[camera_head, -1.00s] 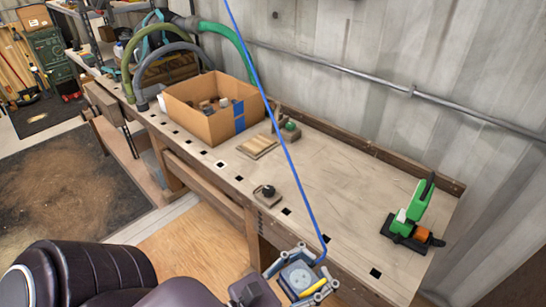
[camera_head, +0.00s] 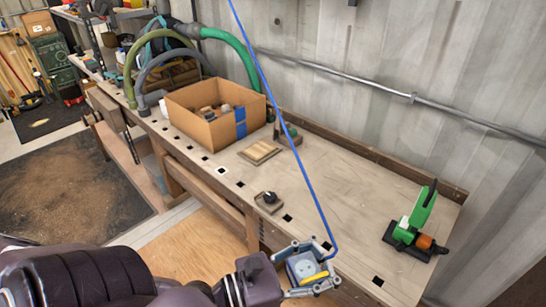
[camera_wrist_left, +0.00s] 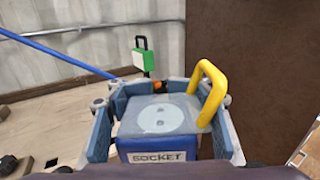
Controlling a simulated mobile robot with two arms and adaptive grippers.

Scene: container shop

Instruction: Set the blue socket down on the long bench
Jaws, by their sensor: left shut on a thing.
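The blue socket (camera_wrist_left: 165,147) is a blue box with a grey top, a round two-hole face, a yellow handle and a "SOCKET" label. My left gripper (camera_head: 312,270) is shut on it, with a finger on either side in the left wrist view (camera_wrist_left: 165,110). The socket also shows in the head view (camera_head: 303,267), at the front edge of the long bench (camera_head: 340,200). I cannot tell whether it touches the bench. A blue cable (camera_head: 285,130) runs up from it. My right gripper is not in view.
A green tool with a black base (camera_head: 411,228) stands at the bench's right end. A small dark-knobbed block (camera_head: 268,201), a wooden piece (camera_head: 260,152) and a cardboard box (camera_head: 213,128) stand farther left. The bench middle is clear.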

